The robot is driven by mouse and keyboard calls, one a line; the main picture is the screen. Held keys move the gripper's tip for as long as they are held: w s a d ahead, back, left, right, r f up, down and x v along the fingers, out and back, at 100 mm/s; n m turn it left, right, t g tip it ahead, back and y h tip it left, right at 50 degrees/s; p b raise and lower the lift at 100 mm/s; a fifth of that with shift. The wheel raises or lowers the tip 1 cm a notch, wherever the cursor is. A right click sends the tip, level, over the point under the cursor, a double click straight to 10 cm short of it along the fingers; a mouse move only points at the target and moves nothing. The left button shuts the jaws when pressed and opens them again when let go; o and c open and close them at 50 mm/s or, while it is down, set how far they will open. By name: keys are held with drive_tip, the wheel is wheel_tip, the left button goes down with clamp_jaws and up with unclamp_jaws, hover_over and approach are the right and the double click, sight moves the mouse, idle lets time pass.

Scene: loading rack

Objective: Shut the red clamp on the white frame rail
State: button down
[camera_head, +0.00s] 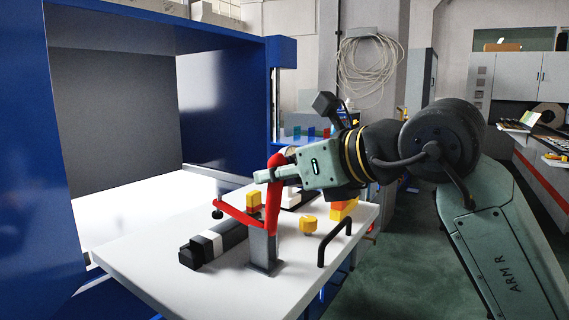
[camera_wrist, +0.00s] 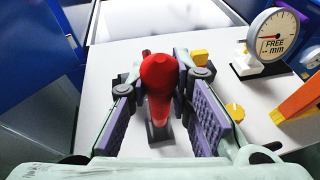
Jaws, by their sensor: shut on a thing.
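The red clamp (camera_head: 271,208) stands on a grey post (camera_head: 263,250) on the white table. Its handle is upright, and a red arm reaches out to the left toward a black foot. In the wrist view the handle's rounded red end (camera_wrist: 160,72) is between the purple-padded fingers. My gripper (camera_head: 272,172) is shut on the upper part of the handle; it also shows in the wrist view (camera_wrist: 162,88). A white rail (camera_head: 218,174) runs along the blue cabinet's opening, behind the clamp's arm. I cannot tell whether the black foot touches it.
The white table (camera_head: 160,272) also holds a black bar with a white band (camera_head: 208,244), a yellow knob (camera_head: 308,225), orange and yellow blocks (camera_head: 341,209) and a black handle (camera_head: 335,238). A dial gauge (camera_wrist: 277,38) stands right of the clamp. The blue cabinet (camera_head: 60,150) is left.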

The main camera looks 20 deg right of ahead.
drive_tip(key=shift+w+a+g+h+p, duration=0.3)
drive_tip(key=shift+w+a+g+p, duration=0.1)
drive_tip(key=shift+w+g, duration=0.1)
drive_tip(key=c, duration=1.4)
unclamp_jaws()
drive_tip(key=shift+c, duration=0.2)
drive_tip(key=shift+d, duration=0.1)
drive_tip(key=v, duration=1.2)
